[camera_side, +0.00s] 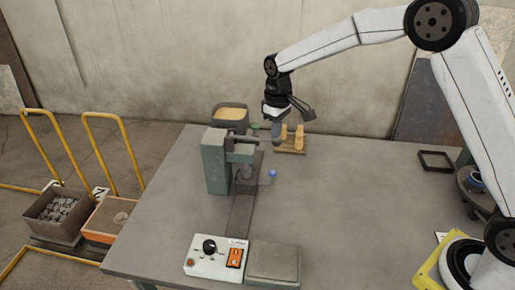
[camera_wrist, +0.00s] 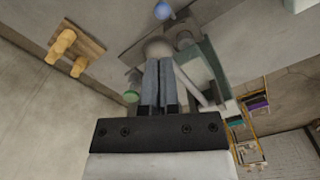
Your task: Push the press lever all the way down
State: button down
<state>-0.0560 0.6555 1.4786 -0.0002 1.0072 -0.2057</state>
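The green press (camera_side: 216,170) stands on the left half of the grey table. Its grey lever (camera_side: 252,140) runs out to the right from the press head, roughly level, with a rounded end under my gripper (camera_side: 277,138). In the wrist view my gripper's two fingers (camera_wrist: 159,62) lie side by side, shut, with their tips at a rounded grey knob (camera_wrist: 156,47). The tips look very near or touching the knob; I cannot tell which. The knob is partly hidden by the fingers. A small blue ball (camera_side: 272,173) on a thin rod sits lower, beside the press base; it also shows in the wrist view (camera_wrist: 163,12).
A bin of yellowish material (camera_side: 230,114) stands behind the press. A wooden board with yellow pieces (camera_side: 291,148) lies behind my gripper. A control box (camera_side: 216,258) and a grey block (camera_side: 273,263) are at the front edge. The table's right middle is clear.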

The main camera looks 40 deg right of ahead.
jog(key=shift+r, duration=5.5)
jog(key=s+d+f+m+t, duration=0.1)
jog(key=s+f, duration=0.5)
jog(key=s, duration=0.6)
jog(key=s+d+f+m+t, duration=0.1)
jog(key=s+d+f+m, duration=0.1)
jog(key=s+f, duration=0.5)
jog(key=s, duration=0.5)
jog(key=shift+f+t, duration=0.25)
jog(key=shift+t, duration=0.05)
